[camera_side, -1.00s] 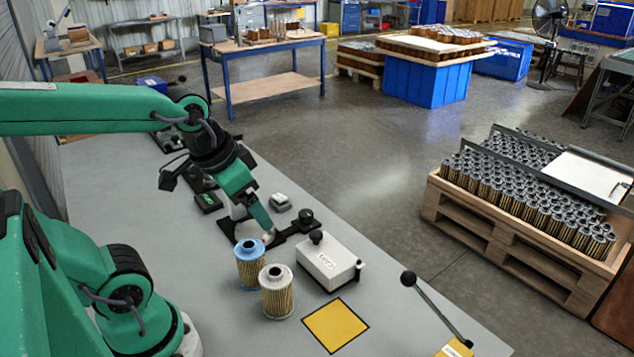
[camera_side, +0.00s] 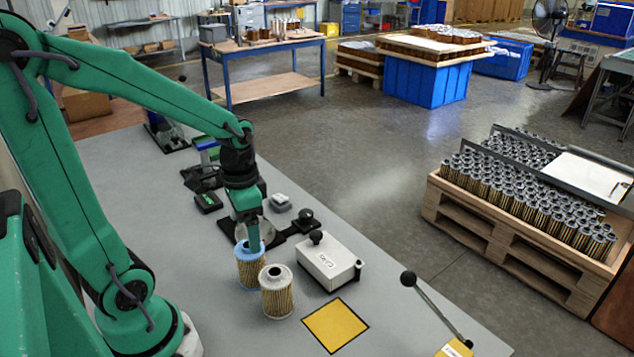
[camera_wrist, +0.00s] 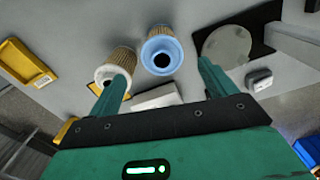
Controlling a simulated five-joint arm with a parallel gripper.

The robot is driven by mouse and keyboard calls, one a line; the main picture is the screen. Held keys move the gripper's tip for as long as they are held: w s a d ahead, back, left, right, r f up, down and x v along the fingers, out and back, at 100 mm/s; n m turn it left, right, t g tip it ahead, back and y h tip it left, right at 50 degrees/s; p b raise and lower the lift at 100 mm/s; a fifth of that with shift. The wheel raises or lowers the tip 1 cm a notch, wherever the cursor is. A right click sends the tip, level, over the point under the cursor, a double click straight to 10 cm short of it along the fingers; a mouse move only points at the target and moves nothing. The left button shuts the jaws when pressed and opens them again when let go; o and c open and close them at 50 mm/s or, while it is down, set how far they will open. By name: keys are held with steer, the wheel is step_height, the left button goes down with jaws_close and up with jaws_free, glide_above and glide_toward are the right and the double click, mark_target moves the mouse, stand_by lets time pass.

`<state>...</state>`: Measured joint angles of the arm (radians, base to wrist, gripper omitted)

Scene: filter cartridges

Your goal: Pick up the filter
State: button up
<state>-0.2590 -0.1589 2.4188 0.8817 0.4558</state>
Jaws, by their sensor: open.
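Two filters with pleated tan sides stand upright side by side on the grey bench. One filter has a blue top rim (camera_side: 248,272); the other filter has a pale grey top (camera_side: 276,296) and stands just to its right and nearer the camera. In the side view my gripper (camera_side: 254,244) points down at the top of the blue-rimmed filter and overlaps it; whether it touches cannot be told. In the wrist view my gripper (camera_wrist: 158,82) has its fingers wide apart, with the blue-rimmed filter (camera_wrist: 162,50) beyond the gap and the grey-topped filter (camera_wrist: 116,70) near the left finger.
A white box with a black knob (camera_side: 327,265) stands right of the filters. A yellow square (camera_side: 336,326) is marked on the bench in front. A lever (camera_side: 432,304) rises at the front right. Dark fixtures (camera_side: 292,228) lie behind the filters.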

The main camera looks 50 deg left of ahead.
steer(key=shift+f, duration=1.3)
steer(key=shift+f, duration=0.15)
steer(key=shift+w+a+f, duration=0.1)
steer(key=shift+f, duration=2.35)
steer(key=c, duration=1.1)
steer(key=shift+r, duration=0.2)
steer(key=shift+r, duration=4.85)
steer(key=shift+w+a, duration=0.1)
